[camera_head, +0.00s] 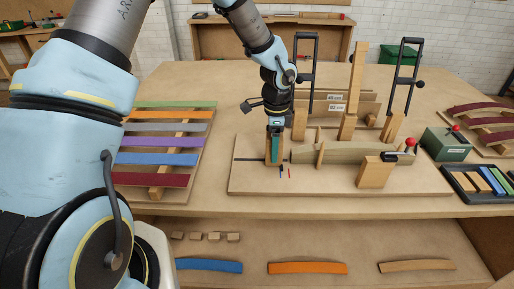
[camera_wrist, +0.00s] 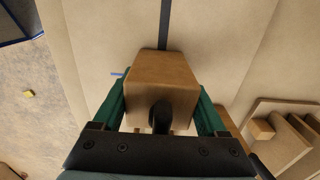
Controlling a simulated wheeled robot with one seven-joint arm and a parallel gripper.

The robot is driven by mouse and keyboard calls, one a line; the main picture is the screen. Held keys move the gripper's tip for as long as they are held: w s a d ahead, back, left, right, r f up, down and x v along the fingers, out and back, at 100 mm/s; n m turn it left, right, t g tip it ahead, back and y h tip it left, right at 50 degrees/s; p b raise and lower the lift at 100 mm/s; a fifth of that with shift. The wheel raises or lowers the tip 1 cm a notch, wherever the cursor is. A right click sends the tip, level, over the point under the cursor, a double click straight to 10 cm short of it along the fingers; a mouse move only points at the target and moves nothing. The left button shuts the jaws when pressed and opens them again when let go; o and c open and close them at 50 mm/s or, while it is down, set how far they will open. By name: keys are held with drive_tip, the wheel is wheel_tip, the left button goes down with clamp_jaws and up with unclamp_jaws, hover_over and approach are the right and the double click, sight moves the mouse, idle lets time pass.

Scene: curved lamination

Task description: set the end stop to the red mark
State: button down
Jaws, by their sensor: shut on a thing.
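The end stop is a wooden block (camera_head: 268,158) on the jig board's dark slot, left of the curved wooden form. My gripper (camera_head: 275,148) comes down over it from above. In the wrist view the block (camera_wrist: 163,70) sits between the green fingers of my gripper (camera_wrist: 162,100), which are shut on its two sides. A dark knob (camera_wrist: 160,117) shows on the block. The red mark (camera_head: 289,173) is a short line on the board, to the right of the block's front. A blue mark (camera_head: 281,172) lies just left of it. The red mark is not visible in the wrist view.
The jig board (camera_head: 245,181) carries the curved form (camera_head: 345,152), a wooden block (camera_head: 375,172) and a red-knobbed clamp (camera_head: 410,143). Tall dark handles (camera_head: 305,60) stand behind. Coloured strips (camera_head: 160,142) lie left; a green box (camera_head: 445,144) stands right.

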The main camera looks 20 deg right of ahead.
drive_tip(key=shift+s+d, duration=0.4)
drive_tip(key=shift+d, duration=0.45)
unclamp_jaws()
wheel_tip(320, 180, up, 11)
drive_tip(key=shift+f+b, duration=0.1)
drive_tip(key=shift+b, duration=0.85)
drive_tip(key=shift+a, duration=0.1)
